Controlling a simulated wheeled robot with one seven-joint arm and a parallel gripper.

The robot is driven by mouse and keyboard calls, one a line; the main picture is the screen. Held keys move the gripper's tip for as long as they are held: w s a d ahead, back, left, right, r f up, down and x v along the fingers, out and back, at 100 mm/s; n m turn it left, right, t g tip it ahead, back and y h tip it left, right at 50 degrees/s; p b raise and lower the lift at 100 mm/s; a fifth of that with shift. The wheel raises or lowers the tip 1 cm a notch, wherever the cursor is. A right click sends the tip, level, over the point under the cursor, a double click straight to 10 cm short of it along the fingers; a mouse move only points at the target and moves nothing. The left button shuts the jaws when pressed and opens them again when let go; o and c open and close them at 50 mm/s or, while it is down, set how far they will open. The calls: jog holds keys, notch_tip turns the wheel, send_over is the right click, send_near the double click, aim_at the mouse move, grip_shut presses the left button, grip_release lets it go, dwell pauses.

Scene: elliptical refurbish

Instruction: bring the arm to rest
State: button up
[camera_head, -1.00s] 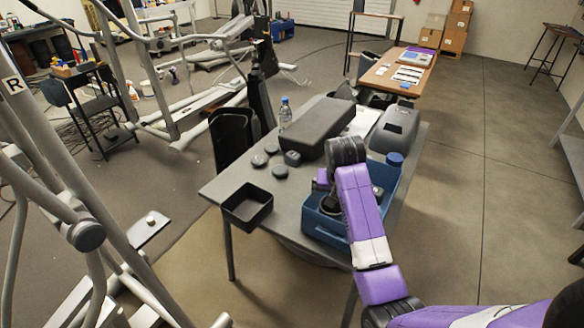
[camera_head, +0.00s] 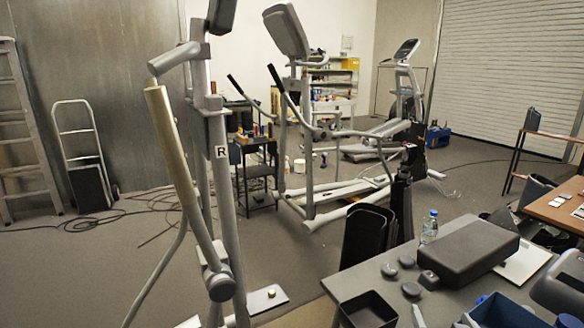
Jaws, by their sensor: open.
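My gripper cannot be made out in the head view. A pale sliver and a small purple patch show at the bottom edge, between the black bin and the blue crate; I cannot tell whether they belong to my arm. The grey table (camera_head: 446,306) fills the lower right corner. On it stand an open black bin (camera_head: 367,310), a blue crate (camera_head: 500,312) cut off by the bottom edge, a large dark grey box-like cover (camera_head: 468,251), several small dark round parts (camera_head: 411,290) and a clear bottle with a blue cap (camera_head: 429,228).
An elliptical frame marked R (camera_head: 221,152) stands close by at left centre, and another elliptical machine (camera_head: 310,130) behind it. A ladder (camera_head: 22,130) and a hand truck (camera_head: 85,160) stand by the left wall. A wooden table (camera_head: 560,207) is at right. Grey floor lies open at left.

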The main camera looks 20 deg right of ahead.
jog(key=s+a+r+n+t+y, duration=0.2)
jog(key=s+a+n+t+y, duration=0.1)
jog(key=s+a, duration=0.9)
jog(key=s+a+r+n+t+y, duration=0.25)
jog(key=s+a, duration=0.65)
jog(key=a, duration=0.6)
jog(key=s+a+f+n+g+y, duration=0.2)
jog(key=s+a+f+y, duration=0.1)
jog(key=s, duration=0.4)
jog(key=shift+a, duration=0.3)
